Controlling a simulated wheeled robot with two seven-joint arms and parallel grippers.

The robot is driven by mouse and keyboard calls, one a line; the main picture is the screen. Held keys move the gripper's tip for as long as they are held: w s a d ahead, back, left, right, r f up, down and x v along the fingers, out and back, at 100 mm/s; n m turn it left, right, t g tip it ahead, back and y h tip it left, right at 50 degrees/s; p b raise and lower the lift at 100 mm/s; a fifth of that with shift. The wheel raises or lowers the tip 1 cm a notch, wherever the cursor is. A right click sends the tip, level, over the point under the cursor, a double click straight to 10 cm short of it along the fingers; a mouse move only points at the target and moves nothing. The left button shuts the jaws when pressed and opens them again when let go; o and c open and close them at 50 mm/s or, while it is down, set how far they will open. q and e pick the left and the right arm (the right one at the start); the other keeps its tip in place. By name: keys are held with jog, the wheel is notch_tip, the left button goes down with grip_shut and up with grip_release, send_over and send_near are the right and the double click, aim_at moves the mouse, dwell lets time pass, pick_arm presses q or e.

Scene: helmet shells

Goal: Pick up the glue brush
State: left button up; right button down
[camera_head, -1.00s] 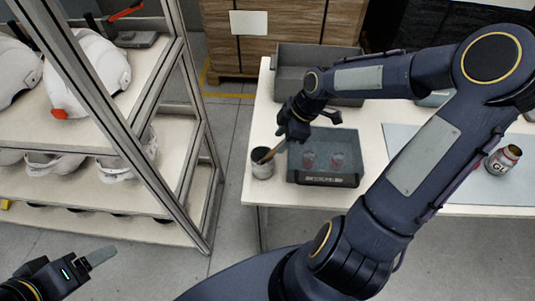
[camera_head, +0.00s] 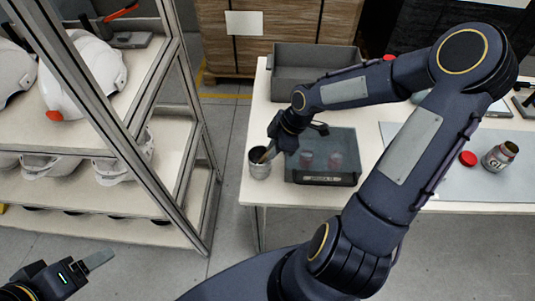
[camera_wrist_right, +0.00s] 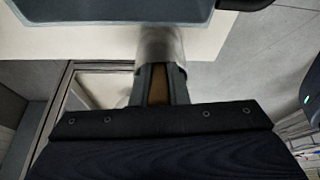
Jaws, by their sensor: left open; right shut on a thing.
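The glue brush shows as a brown wooden handle (camera_wrist_right: 158,84) between the fingers in the right wrist view. Its lower end is hidden in the metal cup (camera_head: 258,168) at the table's left front corner. My right gripper (camera_head: 266,152) is shut on the handle, right at the cup's mouth. In the right wrist view the fingers (camera_wrist_right: 158,82) flank the handle, with the blurred cup beyond. I cannot tell whether the brush touches the cup's bottom. My left gripper (camera_head: 98,260) is open and empty at the lower left, over the floor, far from the table.
A dark see-through tray (camera_head: 320,180) with two reddish items stands right of the cup. A grey bin (camera_head: 300,60) is behind it. An open glue jar (camera_head: 500,156) and a red lid (camera_head: 468,158) are on the grey mat. A helmet rack (camera_head: 185,130) stands left of the table.

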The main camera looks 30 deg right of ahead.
jog(key=shift+r, duration=0.1)
notch_tip(320, 180, up, 18)
jog(key=shift+p, duration=0.45)
dwell(0.9)
